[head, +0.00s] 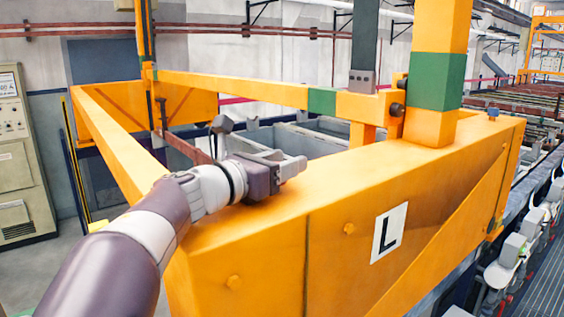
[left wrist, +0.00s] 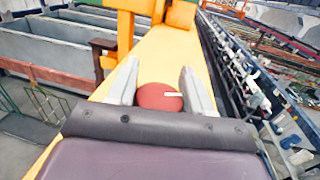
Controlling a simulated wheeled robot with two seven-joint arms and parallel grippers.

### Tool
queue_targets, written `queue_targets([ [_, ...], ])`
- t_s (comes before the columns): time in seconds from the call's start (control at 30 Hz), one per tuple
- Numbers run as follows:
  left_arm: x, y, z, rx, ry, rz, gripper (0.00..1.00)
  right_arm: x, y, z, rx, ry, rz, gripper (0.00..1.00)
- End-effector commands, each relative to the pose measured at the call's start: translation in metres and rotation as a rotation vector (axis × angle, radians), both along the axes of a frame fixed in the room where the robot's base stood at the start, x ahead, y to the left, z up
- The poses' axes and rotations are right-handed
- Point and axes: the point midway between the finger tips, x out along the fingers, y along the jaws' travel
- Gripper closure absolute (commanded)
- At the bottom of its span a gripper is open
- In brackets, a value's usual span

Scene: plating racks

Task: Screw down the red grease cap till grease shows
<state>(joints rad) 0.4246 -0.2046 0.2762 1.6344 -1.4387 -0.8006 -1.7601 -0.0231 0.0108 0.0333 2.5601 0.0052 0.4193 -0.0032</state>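A red round cap (left wrist: 152,97) with a short pale mark on its top shows in the left wrist view, on top of the yellow beam (left wrist: 168,62). My left gripper (left wrist: 160,68) has its two pale fingers apart, one on each side of the cap; I see no clear grip on it. The gripper's dark body hides the near edge of the cap. In the head view my left gripper (head: 292,163) lies low over the top of the yellow beam (head: 330,205), and the cap is hidden there. No grease is visible. My right gripper is not in view.
A yellow post with a green band (head: 436,82) rises from the beam's right part. A yellow rail (head: 232,87) crosses behind my gripper. Grey tanks (head: 305,140) lie beyond the beam. A label marked L (head: 389,233) is on its front. A grey cabinet (head: 22,160) stands left.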

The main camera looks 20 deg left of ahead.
Motion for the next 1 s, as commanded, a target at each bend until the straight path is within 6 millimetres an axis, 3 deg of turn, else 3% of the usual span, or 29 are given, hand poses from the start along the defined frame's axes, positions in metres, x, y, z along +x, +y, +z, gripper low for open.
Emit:
queue_targets([
  [0.37,0.000,0.000,-0.002,0.000,0.000,-0.056,0.80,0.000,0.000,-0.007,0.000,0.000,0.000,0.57],
  [1.0,-0.005,-0.007,-0.002,0.000,-0.001,-0.454,0.80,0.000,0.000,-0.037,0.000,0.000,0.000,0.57],
])
